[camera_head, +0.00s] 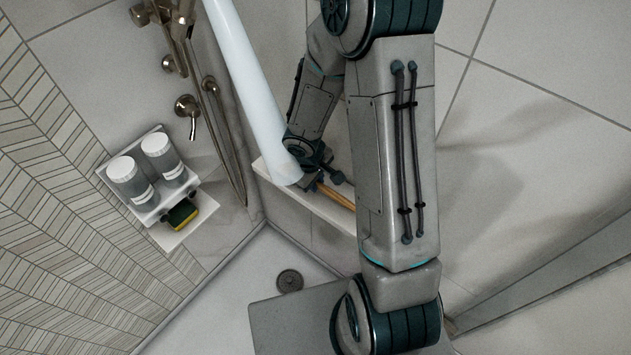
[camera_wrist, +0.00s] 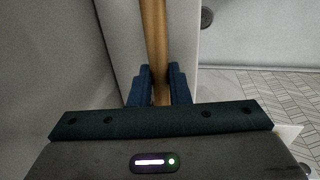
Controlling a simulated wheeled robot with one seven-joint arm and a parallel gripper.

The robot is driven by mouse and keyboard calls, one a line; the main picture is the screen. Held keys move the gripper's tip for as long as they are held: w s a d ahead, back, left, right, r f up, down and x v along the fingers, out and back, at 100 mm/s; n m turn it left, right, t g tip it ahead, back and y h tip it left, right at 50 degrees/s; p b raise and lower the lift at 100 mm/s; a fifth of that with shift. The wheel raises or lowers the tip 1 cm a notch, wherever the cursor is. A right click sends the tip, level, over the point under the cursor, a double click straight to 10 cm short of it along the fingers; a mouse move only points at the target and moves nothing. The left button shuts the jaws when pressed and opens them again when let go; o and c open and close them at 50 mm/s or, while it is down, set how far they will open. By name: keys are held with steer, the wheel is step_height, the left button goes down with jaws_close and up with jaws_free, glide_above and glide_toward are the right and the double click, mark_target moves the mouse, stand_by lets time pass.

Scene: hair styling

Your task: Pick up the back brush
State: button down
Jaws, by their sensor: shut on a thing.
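The back brush shows as a long wooden handle (camera_wrist: 155,45) running up the middle of the wrist view. My gripper (camera_wrist: 160,80) has its two blue fingers on either side of the handle, shut on it. In the head view, part of the wooden handle (camera_head: 336,196) shows over the white ledge, just right of my gripper (camera_head: 316,180). The brush's head is not visible; my arm hides part of the brush in the head view. I cannot tell whether the handle still touches the ledge.
The white ledge (camera_head: 285,189) runs along the wall under the brush. A shower hose and brass fittings (camera_head: 187,106) hang nearby. A drain (camera_head: 289,281) is in the floor.

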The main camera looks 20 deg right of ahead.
step_height(320, 180, up, 5)
steer(key=shift+d+r+p, duration=0.1)
steer(key=shift+r+p, duration=0.1)
steer(key=shift+p, duration=0.35)
steer(key=s+a+b, duration=0.5)
steer(key=s+a, duration=0.6)
steer(key=a, duration=0.5)
steer(key=shift+s+b, duration=0.25)
steer(key=shift+b, duration=0.15)
steer(key=shift+f, duration=0.1)
